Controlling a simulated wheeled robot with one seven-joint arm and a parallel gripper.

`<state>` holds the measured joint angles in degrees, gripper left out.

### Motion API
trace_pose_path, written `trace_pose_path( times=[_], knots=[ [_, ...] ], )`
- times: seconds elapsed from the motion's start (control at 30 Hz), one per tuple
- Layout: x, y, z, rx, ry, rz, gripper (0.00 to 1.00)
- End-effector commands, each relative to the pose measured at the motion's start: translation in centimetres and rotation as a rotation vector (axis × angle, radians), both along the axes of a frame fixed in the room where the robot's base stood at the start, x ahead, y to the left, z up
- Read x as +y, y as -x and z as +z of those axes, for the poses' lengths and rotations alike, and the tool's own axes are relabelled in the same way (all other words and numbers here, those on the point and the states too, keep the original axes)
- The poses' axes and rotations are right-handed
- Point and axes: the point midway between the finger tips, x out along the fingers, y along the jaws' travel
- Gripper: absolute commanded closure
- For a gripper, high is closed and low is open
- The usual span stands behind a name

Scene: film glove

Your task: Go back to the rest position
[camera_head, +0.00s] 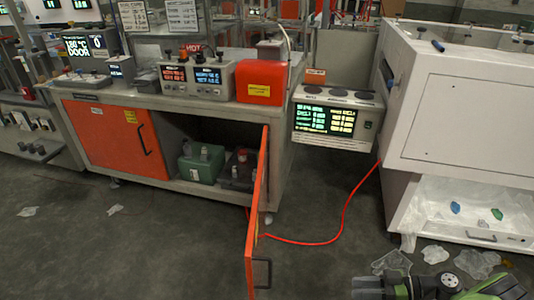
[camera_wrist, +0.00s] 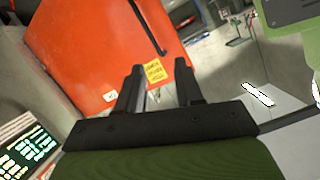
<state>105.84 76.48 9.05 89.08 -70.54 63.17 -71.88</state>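My gripper (camera_wrist: 160,78) shows in the wrist view with its two dark fingers apart and nothing between them. Behind the fingers is an orange panel (camera_wrist: 85,45) with a yellow label (camera_wrist: 154,70) and a black bar handle (camera_wrist: 146,27). I cannot tell how far the fingers are from this panel.
An orange cabinet door (camera_head: 257,222) stands open into the floor space. Inside the cabinet is a green box (camera_head: 201,166). A red cable (camera_head: 343,215) crosses the floor. A white cabinet (camera_head: 464,118) stands at right. Clear film scraps (camera_head: 392,262) lie near my arm. Floor at left is mostly clear.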

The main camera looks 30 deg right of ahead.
Motion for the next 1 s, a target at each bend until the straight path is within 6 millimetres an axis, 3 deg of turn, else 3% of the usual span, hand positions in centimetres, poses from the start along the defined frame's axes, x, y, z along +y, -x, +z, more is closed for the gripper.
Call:
trace_pose_path(
  times=[0.17, 0.27, 0.4, 0.5, 0.67, 0.8, 1.0],
  knots=[
    [1.2, -4.8, 4.3, 0.275, 0.039, 0.111, 0.64],
    [3.3, -8.3, 7.8, 0.474, 0.112, 0.15, 0.64],
    [8.1, -12.1, 12.8, 0.712, 0.267, 0.132, 0.64],
    [12.3, -13.4, 16.2, 0.82, 0.397, 0.071, 0.64],
    [19.2, -13.1, 20.9, 0.871, 0.579, -0.092, 0.64],
    [23.7, -10.6, 24.0, 0.818, 0.66, -0.256, 0.64],
    [26.7, -6.7, 26.0, 0.703, 0.651, -0.419, 0.64]
  ],
)
